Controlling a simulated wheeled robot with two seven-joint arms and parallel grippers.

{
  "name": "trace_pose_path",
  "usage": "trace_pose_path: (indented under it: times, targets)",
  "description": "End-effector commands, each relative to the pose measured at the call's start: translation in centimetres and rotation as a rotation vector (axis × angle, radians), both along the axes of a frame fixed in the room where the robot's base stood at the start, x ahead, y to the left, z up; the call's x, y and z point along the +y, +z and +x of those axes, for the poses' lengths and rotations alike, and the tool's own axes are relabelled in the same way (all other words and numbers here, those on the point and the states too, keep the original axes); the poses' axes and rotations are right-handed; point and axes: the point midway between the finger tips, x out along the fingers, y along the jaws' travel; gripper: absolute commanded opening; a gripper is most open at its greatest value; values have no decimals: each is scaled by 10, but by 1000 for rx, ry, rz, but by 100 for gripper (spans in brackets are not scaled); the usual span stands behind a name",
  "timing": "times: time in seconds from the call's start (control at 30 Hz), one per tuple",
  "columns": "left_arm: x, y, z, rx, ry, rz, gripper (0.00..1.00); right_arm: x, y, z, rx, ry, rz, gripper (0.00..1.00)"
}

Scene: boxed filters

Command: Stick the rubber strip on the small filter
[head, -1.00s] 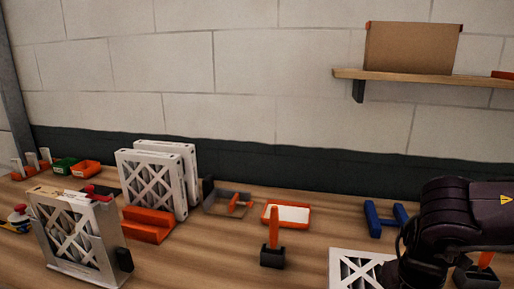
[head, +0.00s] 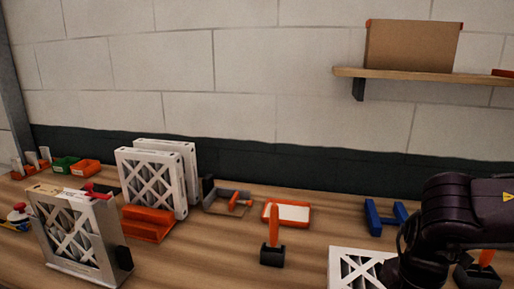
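A flat white-framed filter (head: 350,262) with a crossed front lies at the bottom edge, partly cut off and partly covered by my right arm. Two larger white filters (head: 152,183) stand upright on the left, one behind the other. Another filter (head: 66,230) stands in a metal frame at the front left. Which one is the small filter, I cannot tell for sure. I cannot make out a rubber strip. My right arm comes in from the right and bends down beside the flat filter; its gripper fingers are out of sight. My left gripper is not in view.
Several items stand on the wooden table: an orange holder (head: 148,224), an orange tray with a white top (head: 288,213), an orange-handled tool in a black block (head: 272,254) and a blue stand (head: 385,217). Green (head: 66,165) and orange (head: 86,168) bins sit back left. A shelf holds a cardboard box (head: 413,46).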

Motion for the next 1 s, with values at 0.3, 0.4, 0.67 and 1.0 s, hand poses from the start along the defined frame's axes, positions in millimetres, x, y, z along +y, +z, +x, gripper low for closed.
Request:
trace_pose_path:
  times: [0.3, 0.4, 0.67, 1.0]
  targets:
    - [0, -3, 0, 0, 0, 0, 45, 0, -2, -1, 4, 0, -1, 0]
    - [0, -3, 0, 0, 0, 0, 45, 0, -2, -1, 4, 0, -1, 0]
    - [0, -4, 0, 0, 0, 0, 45, 0, -2, -1, 4, 0, -1, 0]
    - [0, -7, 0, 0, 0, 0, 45, 0, -2, -1, 4, 0, -1, 0]
